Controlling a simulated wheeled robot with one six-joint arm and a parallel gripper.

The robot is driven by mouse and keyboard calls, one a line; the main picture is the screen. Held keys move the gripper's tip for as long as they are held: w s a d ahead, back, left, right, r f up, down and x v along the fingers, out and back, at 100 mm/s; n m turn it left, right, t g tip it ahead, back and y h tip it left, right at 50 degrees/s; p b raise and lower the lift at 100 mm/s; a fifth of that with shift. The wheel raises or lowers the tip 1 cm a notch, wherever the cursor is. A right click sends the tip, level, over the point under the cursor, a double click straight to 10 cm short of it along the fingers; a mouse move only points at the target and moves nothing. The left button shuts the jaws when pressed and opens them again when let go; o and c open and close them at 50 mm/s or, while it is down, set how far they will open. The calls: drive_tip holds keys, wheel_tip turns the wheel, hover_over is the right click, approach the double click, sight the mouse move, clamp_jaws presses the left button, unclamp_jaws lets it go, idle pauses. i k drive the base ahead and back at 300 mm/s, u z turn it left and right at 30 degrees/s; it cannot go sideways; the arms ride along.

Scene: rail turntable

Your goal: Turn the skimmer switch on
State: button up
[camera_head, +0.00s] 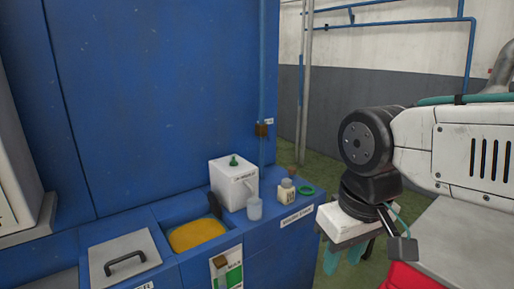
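A white box (233,184) with a small green knob or switch (233,161) on top stands on the blue cabinet. Its front label is too small to read, so I cannot tell for sure that this is the skimmer switch or how it is set. A dark upright piece (215,206) stands beside it at the edge of an open basin with yellow contents (197,234). My gripper (344,262) hangs to the right of the cabinet, pointing down, apart from the box. Its two teal fingers look spread, with nothing seen between them.
A clear cup (255,209), a small labelled bottle (286,190) and a green ring (306,190) sit right of the box. A grey lid with a black handle (125,262) lies left. A blue panel (160,100) rises behind. Green floor (345,185) shows beyond the cabinet.

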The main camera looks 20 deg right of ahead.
sight(233, 163)
drive_tip(key=u, duration=0.05)
drive_tip(key=i, duration=1.15)
drive_tip(key=u, duration=0.35)
